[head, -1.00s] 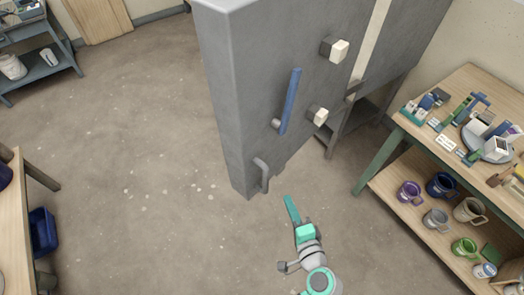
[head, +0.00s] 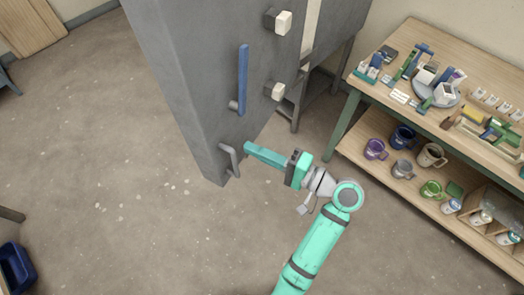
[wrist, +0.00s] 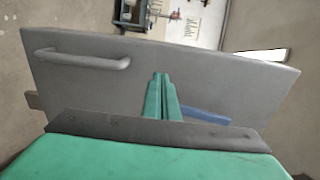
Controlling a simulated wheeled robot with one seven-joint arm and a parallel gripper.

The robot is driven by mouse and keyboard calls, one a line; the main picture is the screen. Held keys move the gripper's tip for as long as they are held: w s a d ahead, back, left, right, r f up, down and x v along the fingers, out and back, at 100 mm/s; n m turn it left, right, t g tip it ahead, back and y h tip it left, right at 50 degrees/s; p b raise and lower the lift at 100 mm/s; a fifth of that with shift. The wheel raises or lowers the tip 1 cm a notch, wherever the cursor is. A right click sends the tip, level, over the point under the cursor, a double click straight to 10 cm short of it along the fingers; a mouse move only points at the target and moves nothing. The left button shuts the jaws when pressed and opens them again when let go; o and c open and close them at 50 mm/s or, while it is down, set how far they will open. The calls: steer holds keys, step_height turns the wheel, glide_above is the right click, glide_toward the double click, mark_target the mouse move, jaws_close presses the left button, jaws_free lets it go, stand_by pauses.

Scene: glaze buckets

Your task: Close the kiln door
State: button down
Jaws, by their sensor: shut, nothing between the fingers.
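The kiln door (head: 185,80) is a thick grey slab standing open at an angle, with a paler strip between it and the grey kiln body (head: 340,25) behind. It carries a grey bar handle (head: 230,160) near its lower end and a blue lever (head: 243,80). My green gripper (head: 249,148) is shut and empty, its tips just right of the handle. In the wrist view the fingers (wrist: 162,80) lie over the door panel (wrist: 220,65), with the handle (wrist: 82,58) to their left and the blue lever (wrist: 205,116) partly hidden at right. I cannot tell whether the tips touch the door.
A wooden workbench (head: 450,75) with tools on top and several mugs on its lower shelf stands at right. Two pale-ended blocks (head: 278,91) stick out from the door side. A blue bin (head: 15,270) is at lower left. The floor left of the door is clear.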

mark_target(215, 131)
steer(key=x, duration=0.9)
steer(key=shift+w+a, duration=0.1)
steer(key=shift+a, duration=0.2)
